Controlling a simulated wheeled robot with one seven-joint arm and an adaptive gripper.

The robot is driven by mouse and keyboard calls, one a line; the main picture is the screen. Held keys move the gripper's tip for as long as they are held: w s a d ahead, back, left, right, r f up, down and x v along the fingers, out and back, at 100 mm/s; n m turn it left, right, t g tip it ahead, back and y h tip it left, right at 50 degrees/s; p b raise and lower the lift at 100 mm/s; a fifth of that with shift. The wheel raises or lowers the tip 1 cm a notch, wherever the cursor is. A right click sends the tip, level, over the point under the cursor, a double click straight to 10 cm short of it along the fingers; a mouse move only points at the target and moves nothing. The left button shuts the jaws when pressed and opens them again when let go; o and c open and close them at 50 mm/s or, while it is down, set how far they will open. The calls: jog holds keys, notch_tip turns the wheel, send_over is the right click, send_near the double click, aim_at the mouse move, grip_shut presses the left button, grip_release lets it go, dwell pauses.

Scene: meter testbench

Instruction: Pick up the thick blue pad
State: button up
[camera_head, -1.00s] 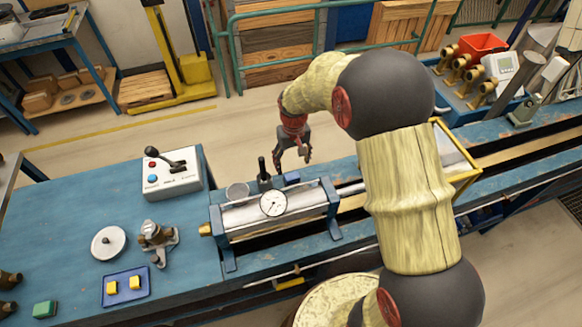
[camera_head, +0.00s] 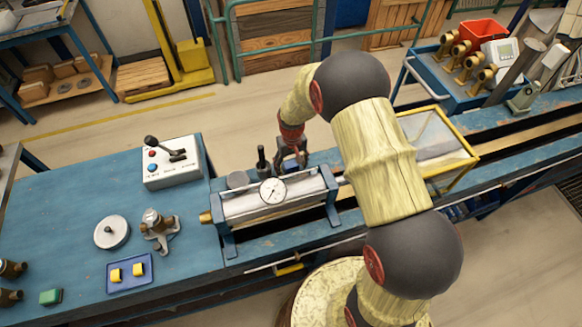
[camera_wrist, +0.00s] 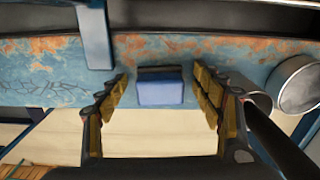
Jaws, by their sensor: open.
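The thick blue pad (camera_wrist: 160,88) lies on the worn blue bench top in the wrist view. It is centred between the two fingers, with a gap on each side. My gripper (camera_wrist: 160,108) is open and empty, with its yellow-padded fingers spread left and right of the pad. In the head view my gripper (camera_head: 291,162) points down just behind the cylinder with the dial gauge.
The gauge cylinder (camera_head: 272,208) stands close in front of my gripper. A lever box (camera_head: 171,163) is farther left. A yellow-framed guard (camera_head: 440,150) stands to the right.

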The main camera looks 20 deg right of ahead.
aim_at(292, 166)
jog(key=c, duration=1.2)
jog(key=shift+r, duration=0.1)
jog(key=shift+c, duration=0.3)
notch_tip(292, 166, up, 10)
jog(key=o, duration=0.6)
jog(key=c, duration=0.4)
